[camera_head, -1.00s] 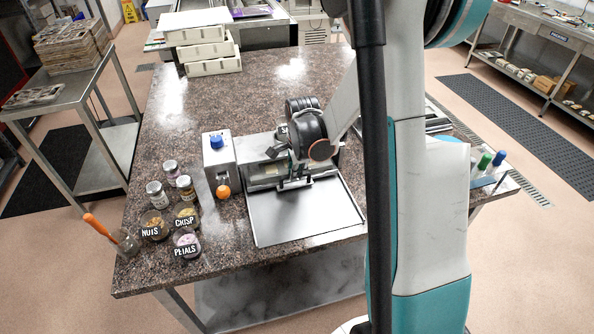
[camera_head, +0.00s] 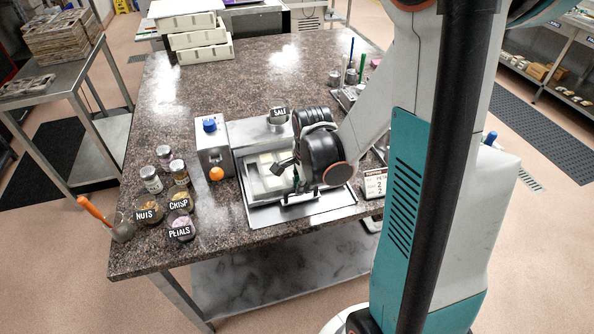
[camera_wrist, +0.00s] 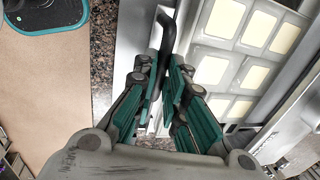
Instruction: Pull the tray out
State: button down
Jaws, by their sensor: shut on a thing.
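The tray (camera_head: 252,178) is a pale mould with rows of square cream-filled cells. It sticks partly out of the front of a silver machine (camera_head: 247,133), above a flat metal plate (camera_head: 340,204). In the wrist view the tray (camera_wrist: 198,100) lies right of my fingers, its cells in clear sight. My gripper (camera_head: 292,194) is at the tray's front edge. In the wrist view my gripper (camera_wrist: 166,85) is shut on a dark handle (camera_wrist: 168,32) that runs up between the fingers. The tray's rear is hidden inside the machine.
The control box (camera_head: 214,152) has a blue knob and orange button. Jars labelled nuts (camera_head: 147,213), crisp (camera_head: 180,200) and petals (camera_head: 180,228) stand left. A salt jar (camera_head: 279,117) sits on the machine. A small sign (camera_head: 374,186) stands right. The counter's front edge is close.

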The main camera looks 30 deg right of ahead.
jog(key=s, duration=0.2)
jog(key=s+a, duration=0.1)
jog(key=s, duration=0.2)
jog(key=shift+s+a, duration=0.3)
jog(key=shift+s, duration=0.05)
jog(key=c, duration=1.7)
grip_release()
jog(key=shift+s, duration=0.15)
jog(key=shift+o, duration=0.2)
